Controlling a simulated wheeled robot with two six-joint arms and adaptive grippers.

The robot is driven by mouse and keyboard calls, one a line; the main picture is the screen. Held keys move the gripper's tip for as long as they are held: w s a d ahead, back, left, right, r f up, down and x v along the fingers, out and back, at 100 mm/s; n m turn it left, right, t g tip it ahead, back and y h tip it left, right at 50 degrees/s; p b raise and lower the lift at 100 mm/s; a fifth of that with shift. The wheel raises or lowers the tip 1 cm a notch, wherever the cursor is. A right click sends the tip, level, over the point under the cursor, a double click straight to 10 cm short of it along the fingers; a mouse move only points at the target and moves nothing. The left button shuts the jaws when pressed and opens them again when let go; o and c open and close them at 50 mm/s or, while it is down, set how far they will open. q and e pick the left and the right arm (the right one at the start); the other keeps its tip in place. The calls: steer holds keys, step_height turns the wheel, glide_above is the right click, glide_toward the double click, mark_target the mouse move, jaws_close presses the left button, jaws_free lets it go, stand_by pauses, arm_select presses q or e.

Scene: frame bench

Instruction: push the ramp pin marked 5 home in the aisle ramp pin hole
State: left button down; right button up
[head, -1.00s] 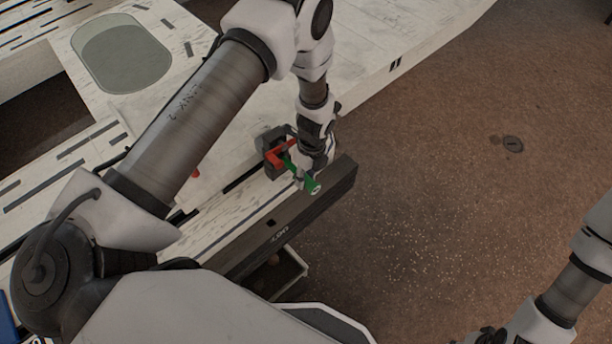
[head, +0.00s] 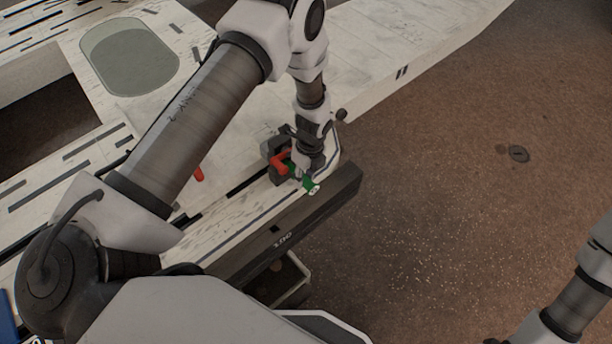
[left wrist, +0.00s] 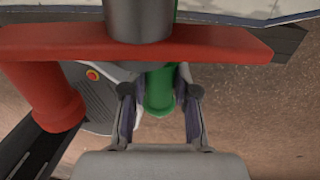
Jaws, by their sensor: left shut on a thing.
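A green pin (head: 312,187) with a pale mark on its end shows at the tip of my left gripper (head: 304,173); the mark is too small to read. In the left wrist view the green pin (left wrist: 160,92) stands between the two fingers of the left gripper (left wrist: 160,108), which is shut on it. A red part (head: 281,160) sits beside the pin at a dark block (head: 272,147). In the left wrist view a red bar (left wrist: 220,43) crosses above the fingers. The pin hole cannot be made out. My right gripper is out of view.
A dark beam (head: 300,224) with white lettering runs along the pale bench's (head: 370,55) near edge. Another red part (head: 198,174) stands left of the block. A grey-green oval (head: 130,57) is at upper left. Open brown floor (head: 450,190) lies to the right.

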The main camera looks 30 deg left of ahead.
mark_target(294, 168)
arm_select(q)
steer(key=shift+w+a, duration=0.25)
steer(key=shift+a, duration=0.4)
steer(key=shift+w+a, duration=0.2)
steer(key=shift+a, duration=0.45)
steer(key=shift+w+a, duration=0.25)
steer(key=shift+a, duration=0.4)
steer(key=c, duration=0.8)
jaws_free()
step_height(294, 168, up, 12)
steer(key=w, duration=0.1)
steer(key=shift+w+d, duration=0.25)
steer(key=shift+w, duration=0.1)
